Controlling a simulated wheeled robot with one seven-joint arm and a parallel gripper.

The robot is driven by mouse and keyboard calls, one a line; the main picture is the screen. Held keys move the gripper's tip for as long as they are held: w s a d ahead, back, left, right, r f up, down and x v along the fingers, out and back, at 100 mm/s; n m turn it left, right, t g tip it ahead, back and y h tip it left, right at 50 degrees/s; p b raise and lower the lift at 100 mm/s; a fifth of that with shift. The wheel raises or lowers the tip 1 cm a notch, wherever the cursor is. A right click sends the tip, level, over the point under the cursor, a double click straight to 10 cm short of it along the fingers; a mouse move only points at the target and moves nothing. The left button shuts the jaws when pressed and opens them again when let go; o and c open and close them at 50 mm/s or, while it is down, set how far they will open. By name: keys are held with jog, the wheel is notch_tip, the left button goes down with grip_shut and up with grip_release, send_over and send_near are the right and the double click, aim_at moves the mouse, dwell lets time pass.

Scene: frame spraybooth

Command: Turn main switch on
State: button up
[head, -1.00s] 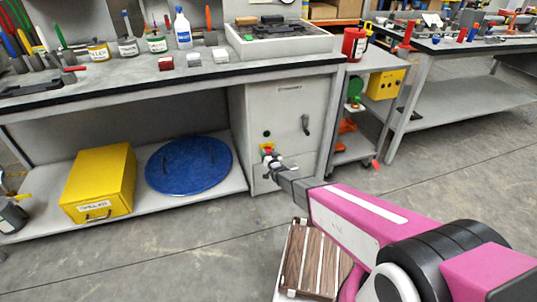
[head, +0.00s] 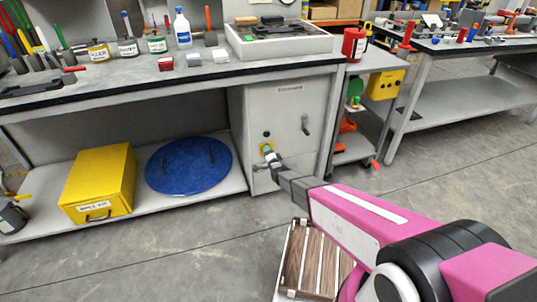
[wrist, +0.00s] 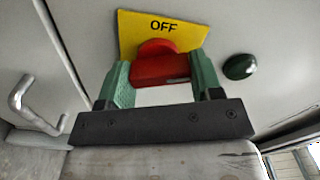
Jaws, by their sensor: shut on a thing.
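The main switch is a red rotary knob (wrist: 160,67) on a yellow plate (wrist: 130,32) marked OFF, on the grey cabinet front. In the wrist view my gripper (wrist: 162,80) has its two green fingers on either side of the knob, shut on it. The knob's bar lies roughly level between the fingers, slightly tilted. In the head view my gripper (head: 270,155) is at the cabinet (head: 284,110) and hides the knob; part of the yellow plate (head: 263,147) shows.
A dark green button (wrist: 238,67) is right of the plate, and a bent metal handle (wrist: 35,105) is at left.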

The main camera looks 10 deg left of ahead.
jog(key=shift+m, duration=2)
jog(key=o, duration=0.9)
jog(key=shift+d, duration=0.1)
jog(key=v, duration=1)
jog(key=shift+s+d, duration=0.15)
jog(key=shift+s, duration=0.2)
